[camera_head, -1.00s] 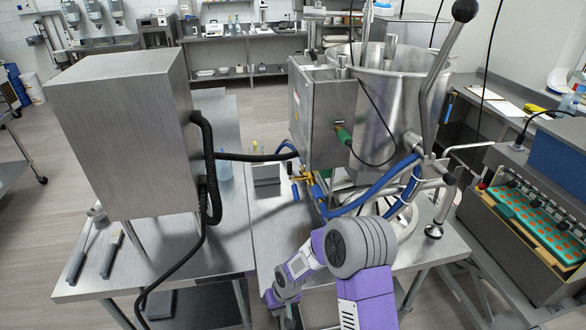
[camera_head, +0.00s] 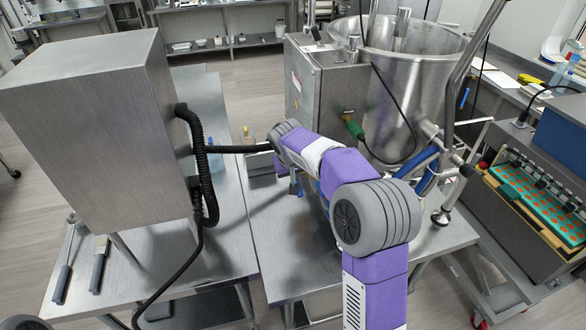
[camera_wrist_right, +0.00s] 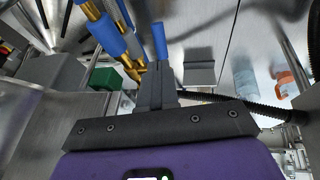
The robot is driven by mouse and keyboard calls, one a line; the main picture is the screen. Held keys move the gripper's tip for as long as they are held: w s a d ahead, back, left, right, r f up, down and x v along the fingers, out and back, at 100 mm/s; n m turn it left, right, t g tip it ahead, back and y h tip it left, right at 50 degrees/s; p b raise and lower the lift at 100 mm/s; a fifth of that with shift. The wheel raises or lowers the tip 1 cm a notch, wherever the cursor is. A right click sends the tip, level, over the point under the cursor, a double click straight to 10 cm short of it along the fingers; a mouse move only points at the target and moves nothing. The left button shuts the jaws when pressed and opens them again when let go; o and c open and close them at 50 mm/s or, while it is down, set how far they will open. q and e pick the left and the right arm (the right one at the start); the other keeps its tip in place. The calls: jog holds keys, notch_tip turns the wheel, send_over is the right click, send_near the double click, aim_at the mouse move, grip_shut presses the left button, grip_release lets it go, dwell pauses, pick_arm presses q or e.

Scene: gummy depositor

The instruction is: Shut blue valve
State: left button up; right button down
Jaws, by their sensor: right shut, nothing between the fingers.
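The blue valve shows in the right wrist view as a short blue handle (camera_wrist_right: 159,40), with brass fittings (camera_wrist_right: 134,68) beside it to the left. My right gripper (camera_wrist_right: 156,68) is shut and empty. Its fingertips are at the lower end of the blue handle in that view; I cannot tell whether they touch it. In the head view my right arm reaches over the table and largely hides the valve and its fittings. The right gripper (camera_head: 295,186) hangs below the wrist there, small and partly hidden. My left gripper is not in view.
A steel kettle (camera_head: 405,85) with a control box (camera_head: 318,95) stands behind my right arm. A large steel cabinet (camera_head: 95,125) is at left, with black hoses (camera_head: 208,170). The front of the table (camera_head: 285,265) is clear.

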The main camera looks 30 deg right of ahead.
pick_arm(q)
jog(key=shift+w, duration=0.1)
pick_arm(e)
jog(key=x, duration=0.7)
jog(key=shift+w+f, duration=0.2)
jog(key=shift+f, duration=0.05)
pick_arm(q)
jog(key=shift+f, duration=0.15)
